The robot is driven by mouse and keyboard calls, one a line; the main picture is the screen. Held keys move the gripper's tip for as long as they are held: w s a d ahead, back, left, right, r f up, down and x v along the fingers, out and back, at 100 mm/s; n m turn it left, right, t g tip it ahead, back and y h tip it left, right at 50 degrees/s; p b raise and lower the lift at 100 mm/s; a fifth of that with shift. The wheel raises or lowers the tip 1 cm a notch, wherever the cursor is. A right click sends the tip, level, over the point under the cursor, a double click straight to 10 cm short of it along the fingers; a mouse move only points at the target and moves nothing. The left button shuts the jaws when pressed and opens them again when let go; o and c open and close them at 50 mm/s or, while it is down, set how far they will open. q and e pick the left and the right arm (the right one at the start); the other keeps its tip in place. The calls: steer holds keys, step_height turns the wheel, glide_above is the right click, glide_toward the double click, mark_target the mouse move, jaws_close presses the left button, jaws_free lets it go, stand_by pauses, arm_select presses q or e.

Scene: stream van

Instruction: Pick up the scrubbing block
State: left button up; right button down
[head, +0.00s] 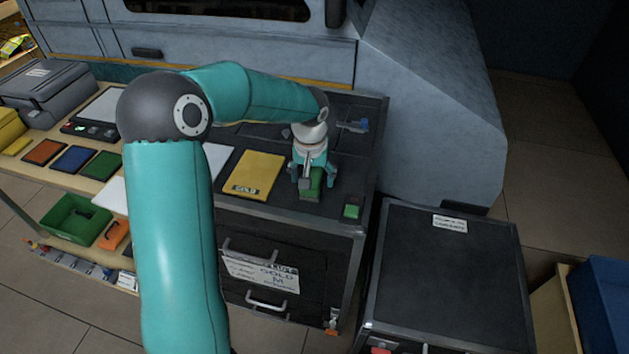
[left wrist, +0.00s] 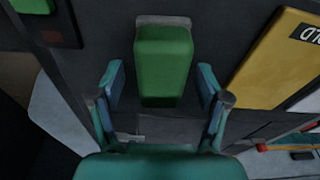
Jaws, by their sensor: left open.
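The scrubbing block, a green block with a grey strip along one end (left wrist: 163,62), lies on the dark cabinet top. It also shows in the head view (head: 312,187), partly hidden by my left gripper. My left gripper (head: 312,178) is open and points down over the block. In the left wrist view its two fingers (left wrist: 160,84) stand one on each side of the block, with gaps between. I cannot tell how far down the fingertips reach beside it. My right gripper is not in view.
A yellow card marked GOLD (head: 256,172) lies left of the block. A small green item (head: 352,211) sits near the cabinet's front right corner. A lower dark cabinet (head: 445,270) with a clear top stands at the right.

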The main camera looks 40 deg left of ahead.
mark_target(313, 174)
arm_select(q)
steer(key=shift+f+b, duration=0.25)
steer(key=shift+b, duration=0.1)
stand_by(0.4)
steer(key=c, duration=1.2)
steer(key=shift+c, duration=0.2)
steer(key=shift+r+p, duration=0.35)
steer(key=shift+r, duration=0.2)
step_height(313, 174, up, 20)
steer(key=shift+f, duration=0.25)
